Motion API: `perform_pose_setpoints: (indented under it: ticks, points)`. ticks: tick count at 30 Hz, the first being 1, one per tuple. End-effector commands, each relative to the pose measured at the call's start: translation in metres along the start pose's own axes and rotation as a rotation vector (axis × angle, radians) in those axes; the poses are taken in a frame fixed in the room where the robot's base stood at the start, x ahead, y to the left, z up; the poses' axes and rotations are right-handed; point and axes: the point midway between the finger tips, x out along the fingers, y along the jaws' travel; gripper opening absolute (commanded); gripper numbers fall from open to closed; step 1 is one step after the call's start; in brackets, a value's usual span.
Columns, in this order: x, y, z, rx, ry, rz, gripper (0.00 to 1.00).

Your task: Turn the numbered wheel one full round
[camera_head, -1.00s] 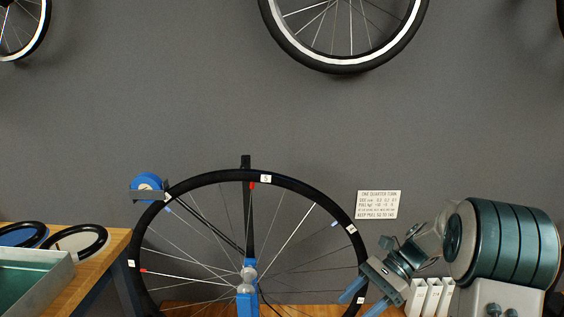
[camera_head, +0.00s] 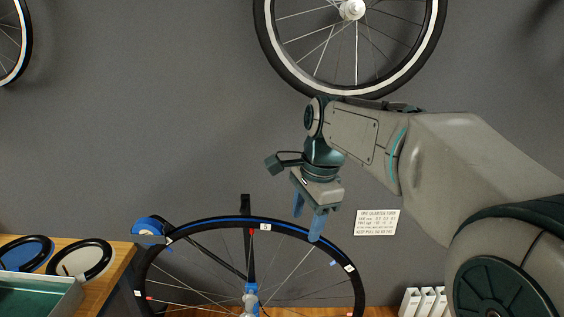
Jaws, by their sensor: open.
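The numbered wheel (camera_head: 205,228) stands upright in a stand, with a black rim, thin spokes and small white number tags. One tag (camera_head: 265,227) sits near the top and another (camera_head: 349,268) on the right. A blue band shows along the top of the rim. The blue hub (camera_head: 251,289) is low in view, and the wheel's bottom is cut off. My gripper (camera_head: 307,224) is open and points down at the upper right of the rim. Its right blue finger overlaps the rim in the picture; I cannot tell whether it touches.
A wooden bench (camera_head: 108,285) with a green tray (camera_head: 40,297) and round black-rimmed items is at left. A sign (camera_head: 377,222) and white boxes (camera_head: 424,302) are at right. Another wheel (camera_head: 270,60) hangs above.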

Motion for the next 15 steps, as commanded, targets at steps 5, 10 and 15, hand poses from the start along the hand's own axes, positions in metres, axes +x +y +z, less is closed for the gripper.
perform_pose_setpoints:
  ticks: [5, 10, 15]
  points:
    - [-0.01, -0.031, 0.011, 0.18, -0.035, 0.01, 0.55]
    - [-0.018, -0.055, 0.021, 0.347, -0.072, 0.03, 0.55]
    - [-0.022, -0.067, 0.027, 0.438, -0.092, 0.043, 0.55]
